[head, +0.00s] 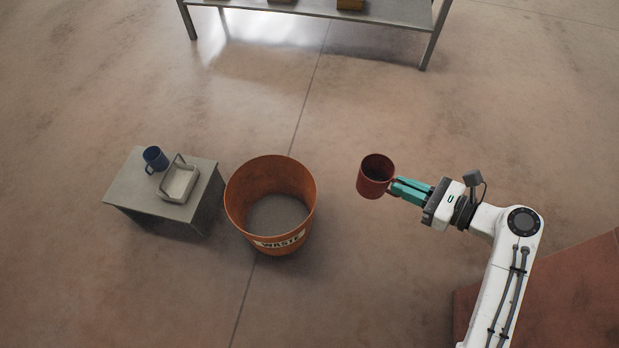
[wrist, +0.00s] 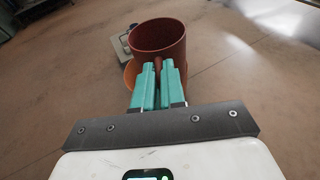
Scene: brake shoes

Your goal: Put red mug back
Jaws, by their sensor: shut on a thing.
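The red mug (head: 374,178) is held in the air by my gripper (head: 397,187), to the right of the waste bin in the head view. The mug is upright, with its open top facing up, and its handle side is toward my fingers. In the wrist view the mug (wrist: 158,38) is at the top centre, beyond the teal fingers of my gripper (wrist: 159,72), which are shut on its handle. The handle is mostly hidden between the fingers.
An orange waste bin (head: 236,207) stands left of the mug on the floor. A small grey table (head: 200,205) farther left carries a blue mug (head: 154,158) and a pale tray with a handle (head: 180,184). A metal bench (head: 390,14) stands at the back. Open floor lies between.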

